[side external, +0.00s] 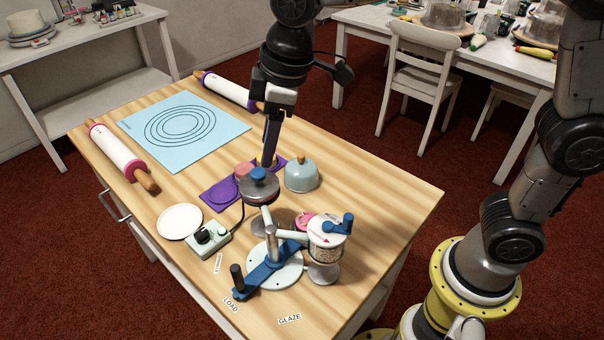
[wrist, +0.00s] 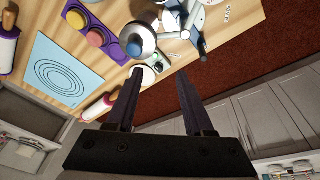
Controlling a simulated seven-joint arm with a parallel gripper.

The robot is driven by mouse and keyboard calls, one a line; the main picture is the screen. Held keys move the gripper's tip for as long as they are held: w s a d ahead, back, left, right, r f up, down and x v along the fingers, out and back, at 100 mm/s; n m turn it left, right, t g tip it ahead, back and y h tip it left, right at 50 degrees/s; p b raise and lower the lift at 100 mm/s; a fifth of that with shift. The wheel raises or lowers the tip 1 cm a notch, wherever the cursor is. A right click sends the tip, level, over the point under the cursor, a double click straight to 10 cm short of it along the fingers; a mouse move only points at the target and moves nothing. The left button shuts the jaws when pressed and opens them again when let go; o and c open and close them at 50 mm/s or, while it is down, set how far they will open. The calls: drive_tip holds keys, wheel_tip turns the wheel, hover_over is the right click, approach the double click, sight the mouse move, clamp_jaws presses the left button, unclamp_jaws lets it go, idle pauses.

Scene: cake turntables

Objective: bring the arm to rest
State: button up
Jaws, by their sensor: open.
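My gripper (side external: 268,158) hangs over the middle of the wooden table, its dark fingers pointing down. In the wrist view the two fingers (wrist: 158,76) stand apart with nothing held between them. In the side view the fingers overlap a purple mat (side external: 218,195) and a small yellow piece on it. I cannot tell their exact height.
A pale blue dome (side external: 302,176) stands right of the gripper. A blue-armed turntable stand (side external: 273,271), a clear jar (side external: 326,244) and a control box (side external: 208,238) are nearer the front. A blue mat (side external: 215,145) and rolling pins (side external: 117,150) lie farther back. A chair (side external: 421,75) stands behind.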

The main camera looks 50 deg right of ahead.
drive_tip(key=s+d+r+m+t, duration=0.3)
drive_tip(key=s+d+r+m, duration=0.2)
drive_tip(key=s+d, duration=0.65)
drive_tip(key=s+d+f+m+h, duration=0.1)
drive_tip(key=s+d+f+m, duration=0.2)
drive_tip(key=s+d+f, duration=0.2)
drive_tip(key=s+f, duration=0.1)
drive_tip(key=s, duration=0.2)
drive_tip(key=shift+s+d+f+m, duration=0.2)
drive_tip(key=shift+d+m, duration=0.1)
drive_tip(key=shift+m, duration=0.1)
